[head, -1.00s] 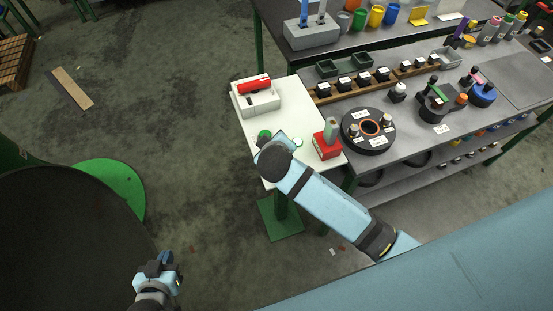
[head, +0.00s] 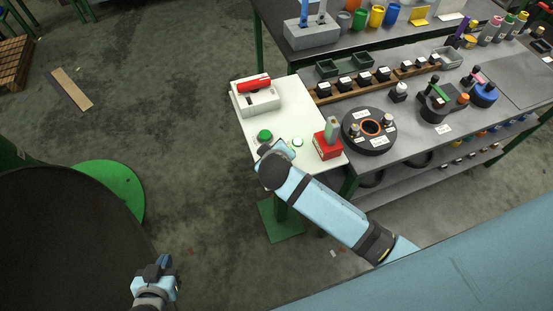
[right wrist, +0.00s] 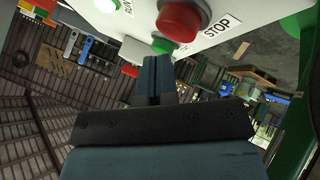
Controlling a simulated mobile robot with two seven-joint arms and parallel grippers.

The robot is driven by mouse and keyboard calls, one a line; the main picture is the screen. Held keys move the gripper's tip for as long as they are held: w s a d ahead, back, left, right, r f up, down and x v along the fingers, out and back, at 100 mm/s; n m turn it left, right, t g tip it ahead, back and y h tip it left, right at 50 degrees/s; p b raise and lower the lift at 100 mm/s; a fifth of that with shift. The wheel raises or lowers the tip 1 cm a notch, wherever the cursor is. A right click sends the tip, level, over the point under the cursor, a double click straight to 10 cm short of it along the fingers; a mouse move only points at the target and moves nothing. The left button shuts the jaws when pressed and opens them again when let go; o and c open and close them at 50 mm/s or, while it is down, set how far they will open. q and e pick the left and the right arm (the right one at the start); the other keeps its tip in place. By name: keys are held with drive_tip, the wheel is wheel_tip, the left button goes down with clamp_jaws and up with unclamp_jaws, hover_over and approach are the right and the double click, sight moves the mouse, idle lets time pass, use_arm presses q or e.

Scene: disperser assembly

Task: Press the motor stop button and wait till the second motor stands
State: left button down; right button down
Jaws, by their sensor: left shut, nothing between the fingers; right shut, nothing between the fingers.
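The red stop button (right wrist: 180,20) shows in the right wrist view, beside a white label reading STOP, on a white panel (right wrist: 215,35). My right gripper (right wrist: 155,65) is shut and empty, its fingertips just below the button in that picture; contact cannot be told. In the head view my right gripper (head: 270,149) is over the front of the white table (head: 285,115), and the red button is hidden there. A green button (head: 264,135) and a pale round button (head: 297,142) show beside it. My left gripper (head: 160,266) is shut and empty, away from the table. I cannot identify the second motor.
The grey bench (head: 405,145) at right carries a black disc (head: 352,133) and several other parts.

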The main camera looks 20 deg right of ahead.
use_arm(q)
drive_tip(key=shift+w+r, duration=0.1)
drive_tip(key=shift+w, duration=0.05)
drive_tip(key=shift+w+d+r, duration=0.1)
drive_tip(key=shift+w+r, duration=0.05)
drive_tip(key=shift+w, duration=0.2)
drive_tip(key=shift+s+f, duration=0.25)
drive_tip(key=shift+s, duration=0.25)
drive_tip(key=shift+w+r, duration=0.1)
use_arm(e)
drive_tip(key=shift+f, duration=0.1)
drive_tip(key=shift+f, duration=0.35)
use_arm(q)
drive_tip(key=shift+w+r, duration=0.2)
drive_tip(key=shift+w, duration=0.2)
drive_tip(key=shift+s+f, duration=0.15)
drive_tip(key=shift+s, duration=0.05)
